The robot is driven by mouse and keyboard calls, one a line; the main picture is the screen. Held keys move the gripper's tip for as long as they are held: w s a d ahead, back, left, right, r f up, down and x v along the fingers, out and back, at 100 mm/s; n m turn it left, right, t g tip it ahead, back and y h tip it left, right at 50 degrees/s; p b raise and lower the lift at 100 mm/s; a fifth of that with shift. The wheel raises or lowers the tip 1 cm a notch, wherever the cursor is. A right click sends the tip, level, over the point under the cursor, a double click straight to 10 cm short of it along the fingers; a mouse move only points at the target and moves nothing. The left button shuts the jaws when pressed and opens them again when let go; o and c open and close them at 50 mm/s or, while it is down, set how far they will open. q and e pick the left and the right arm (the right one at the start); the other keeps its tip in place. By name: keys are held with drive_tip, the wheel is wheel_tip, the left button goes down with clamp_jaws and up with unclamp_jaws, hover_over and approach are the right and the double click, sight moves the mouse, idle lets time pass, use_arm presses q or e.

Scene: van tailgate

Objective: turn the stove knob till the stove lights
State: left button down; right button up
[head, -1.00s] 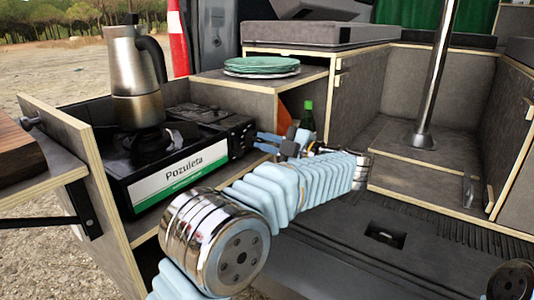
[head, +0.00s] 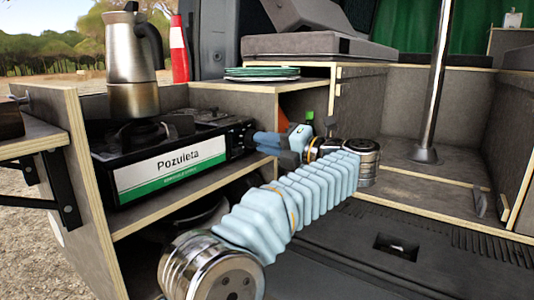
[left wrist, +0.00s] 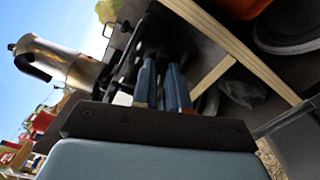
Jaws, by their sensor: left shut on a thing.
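A black camping stove (head: 215,162) with a white and green Pozuleta label stands on the wooden shelf. A metal moka pot (head: 133,75) stands upright over its burner (head: 142,133); the burner looks dark. My left gripper (head: 257,139) is at the stove's right end, its blue fingers shut on the knob, which they mostly hide. In the left wrist view the two fingers (left wrist: 163,86) point at the dark stove side, and the moka pot (left wrist: 60,62) shows at the left. My right gripper is not in view.
Green-rimmed plates (head: 262,72) lie on the cabinet top behind the stove. A chrome pole (head: 437,85) rises at the right. The van floor (head: 350,260) there is clear.

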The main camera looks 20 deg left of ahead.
use_arm(q)
drive_tip(key=shift+f+n+b, duration=0.15)
drive_tip(key=shift+n+b, duration=0.45)
drive_tip(key=shift+n, duration=0.4)
drive_tip(key=c, duration=1.1)
unclamp_jaws()
drive_tip(key=shift+c, duration=0.2)
drive_tip(key=shift+d, duration=0.15)
drive_tip(key=p+v, duration=0.2)
drive_tip(key=v, duration=1.1)
drive_tip(key=shift+d, duration=0.3)
drive_tip(key=shift+s, duration=0.1)
